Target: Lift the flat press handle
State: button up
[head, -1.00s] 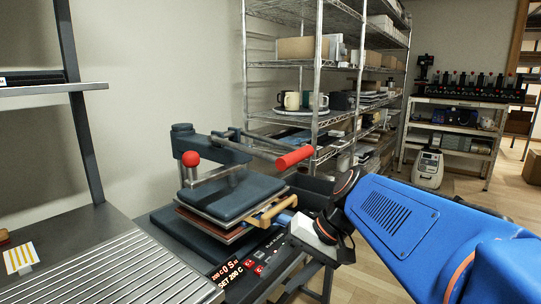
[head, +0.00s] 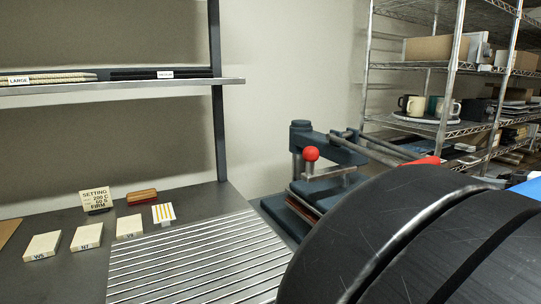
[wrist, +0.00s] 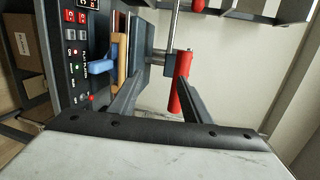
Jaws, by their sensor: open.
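In the wrist view the red grip (wrist: 182,82) is upright, close beside the right finger. My gripper (wrist: 158,82) is open and holds nothing; its fingers point toward the press. I cannot tell the depth between fingers and grip. A tan wooden handle (wrist: 123,60) and a blue part (wrist: 104,54) lie near the left finger.
In the head view a ribbed metal surface (head: 200,262) and labelled blocks (head: 87,236) are at left. A wire shelf with mugs (head: 414,105) stands behind the press.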

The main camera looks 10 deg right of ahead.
jog(key=s+d+r+t, duration=0.2)
jog(key=d+r, duration=0.1)
jog(key=r, duration=0.1)
jog(key=d+f+x, duration=0.1)
jog(key=x, duration=1.6)
jog(key=shift+w+m+h, duration=0.3)
jog(key=shift+h, duration=0.1)
jog(key=shift+a, duration=0.1)
dwell(0.3)
jog(key=shift+r, duration=0.1)
grip_shut()
